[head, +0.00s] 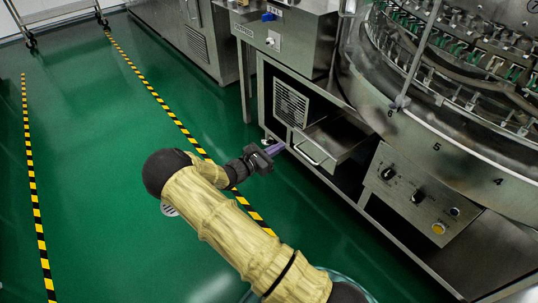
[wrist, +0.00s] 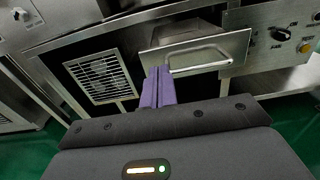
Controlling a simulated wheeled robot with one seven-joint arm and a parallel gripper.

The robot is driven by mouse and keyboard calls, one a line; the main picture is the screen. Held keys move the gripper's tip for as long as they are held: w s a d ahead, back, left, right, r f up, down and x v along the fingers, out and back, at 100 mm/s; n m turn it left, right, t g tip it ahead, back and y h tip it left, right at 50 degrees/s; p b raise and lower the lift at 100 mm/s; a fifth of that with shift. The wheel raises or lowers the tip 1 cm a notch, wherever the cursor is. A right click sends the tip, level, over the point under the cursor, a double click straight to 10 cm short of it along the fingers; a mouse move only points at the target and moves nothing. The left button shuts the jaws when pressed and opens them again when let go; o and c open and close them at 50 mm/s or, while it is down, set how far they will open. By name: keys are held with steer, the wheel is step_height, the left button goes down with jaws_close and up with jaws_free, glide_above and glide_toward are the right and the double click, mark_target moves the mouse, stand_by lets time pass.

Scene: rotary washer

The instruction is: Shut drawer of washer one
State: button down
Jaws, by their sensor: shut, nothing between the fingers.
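The washer's drawer (head: 330,138) is a steel box with a curved bar handle on its front. It stands out from the lower cabinet in the head view, with its open top showing. In the wrist view the drawer front (wrist: 205,53) is at upper middle with its handle (wrist: 200,60). My gripper (head: 275,149) has purple fingers, closed together and empty. In the head view it is just left of the drawer front. In the wrist view the fingertips (wrist: 158,70) overlap the left part of the drawer front near the handle's left end; contact cannot be told.
A vent grille (head: 291,104) is left of the drawer. A control panel (head: 420,195) with knobs and a yellow button is to its right. The round washer (head: 455,150) overhangs above. Green floor (head: 95,180) with striped tape lies free on the left.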

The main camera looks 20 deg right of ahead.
mark_target(301, 134)
steer(key=b+x, duration=0.2)
steer(key=x, duration=0.5)
steer(key=shift+d+f, duration=0.1)
steer(key=shift+f, duration=0.1)
steer(key=shift+w+d+r+b, duration=0.15)
steer(key=shift+w+d+b, duration=0.1)
steer(key=shift+d+b, duration=0.25)
